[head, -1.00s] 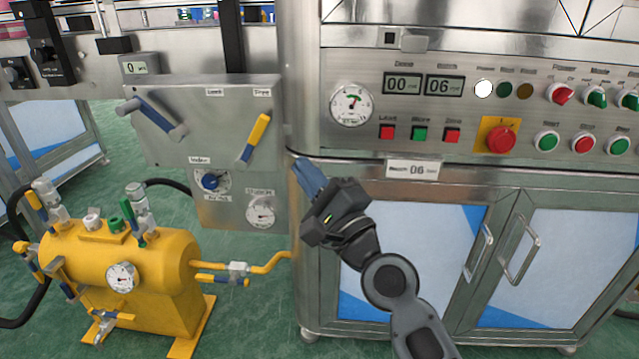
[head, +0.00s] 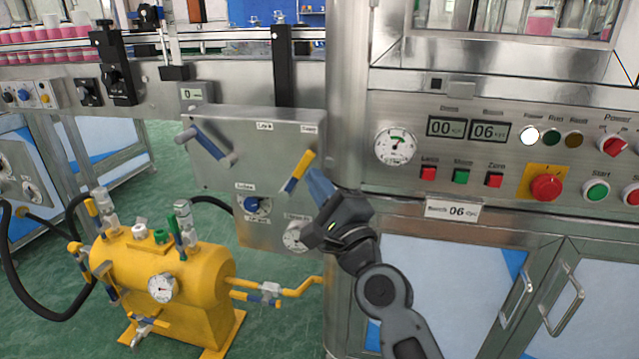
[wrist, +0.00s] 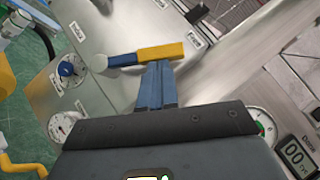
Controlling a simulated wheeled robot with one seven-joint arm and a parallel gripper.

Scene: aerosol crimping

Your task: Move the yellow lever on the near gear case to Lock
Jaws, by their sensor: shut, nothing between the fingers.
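The grey gear case (head: 235,150) stands left of the machine cabinet, with label plates reading roughly Lock on the left and another on the right. Its yellow lever (head: 303,165) has a blue lower part and leans up to the right, towards the right-hand label. In the wrist view the yellow lever (wrist: 162,52) lies across, just beyond my fingertips. My gripper (head: 316,178) is shut and empty, its blue fingers at the right side of the lever. The fingertips (wrist: 155,68) look very close to the lever; I cannot tell whether they touch.
A blue-and-grey crank handle (head: 210,145) sits on the case's left. A blue dial (head: 257,206) and a gauge (head: 296,236) are below. The cabinet panel with a red emergency button (head: 546,188) is at right. A yellow tank (head: 165,285) stands at lower left.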

